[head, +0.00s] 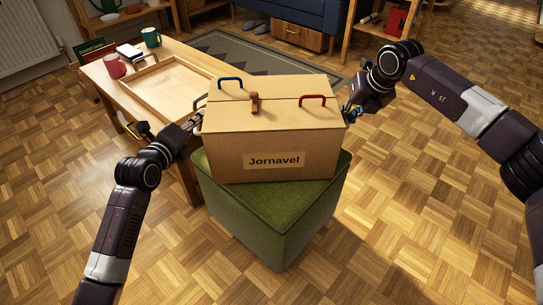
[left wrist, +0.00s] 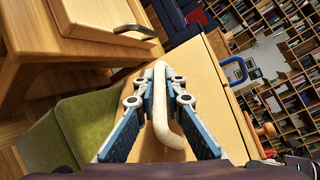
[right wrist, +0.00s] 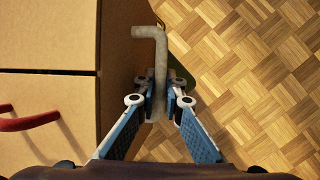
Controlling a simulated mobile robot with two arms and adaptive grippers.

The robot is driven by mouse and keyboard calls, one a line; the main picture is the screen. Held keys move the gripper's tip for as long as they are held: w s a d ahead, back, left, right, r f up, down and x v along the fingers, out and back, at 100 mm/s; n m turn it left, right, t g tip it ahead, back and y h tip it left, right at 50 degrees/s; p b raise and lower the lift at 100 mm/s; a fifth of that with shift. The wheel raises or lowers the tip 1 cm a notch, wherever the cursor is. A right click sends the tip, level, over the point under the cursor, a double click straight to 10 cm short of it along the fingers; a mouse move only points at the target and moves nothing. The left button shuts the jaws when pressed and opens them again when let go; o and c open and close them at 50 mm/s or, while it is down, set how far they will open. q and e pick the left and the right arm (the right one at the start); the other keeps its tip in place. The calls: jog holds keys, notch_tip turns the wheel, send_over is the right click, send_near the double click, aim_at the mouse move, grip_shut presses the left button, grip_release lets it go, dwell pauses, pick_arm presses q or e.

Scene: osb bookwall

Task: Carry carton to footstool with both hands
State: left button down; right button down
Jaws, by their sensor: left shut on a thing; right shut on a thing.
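The tan carton (head: 255,140), labelled "Jornavel", is upright and closed over the green footstool (head: 265,220). Its underside looks to be on or very close to the top; I cannot tell if it bears fully. My left gripper (head: 196,122) is at the carton's left side, shut on a pale side handle (left wrist: 161,100) in the left wrist view. My right gripper (head: 352,112) is at the right side, shut on the other pale handle (right wrist: 152,33) in the right wrist view. The carton's side (left wrist: 205,90) also shows in the left wrist view.
A wooden table (head: 103,72) stands close at the left, with a wooden tray (head: 142,94), a red mug (head: 115,66) and a green mug (head: 151,37). A blue sofa (head: 318,18) is behind. The parquet floor (head: 420,220) at the right is clear.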

pick_arm(q)
jog(key=shift+w+r+b, duration=0.1)
jog(key=shift+r+b, duration=0.05)
jog(key=shift+b, duration=0.15)
pick_arm(e)
jog(key=shift+w+a, duration=0.15)
pick_arm(q)
jog(key=c, duration=2.4)
grip_release()
jog(key=shift+f, duration=0.55)
pick_arm(e)
jog(key=c, duration=2.4)
grip_release()
jog(key=shift+f, duration=0.35)
pick_arm(q)
jog(key=o, duration=0.4)
jog(key=shift+s+r, duration=0.25)
pick_arm(e)
jog(key=o, duration=0.4)
jog(key=shift+s+r, duration=0.2)
jog(key=shift+s, duration=0.1)
jog(key=shift+c, duration=0.2)
pick_arm(q)
jog(key=shift+f, duration=0.1)
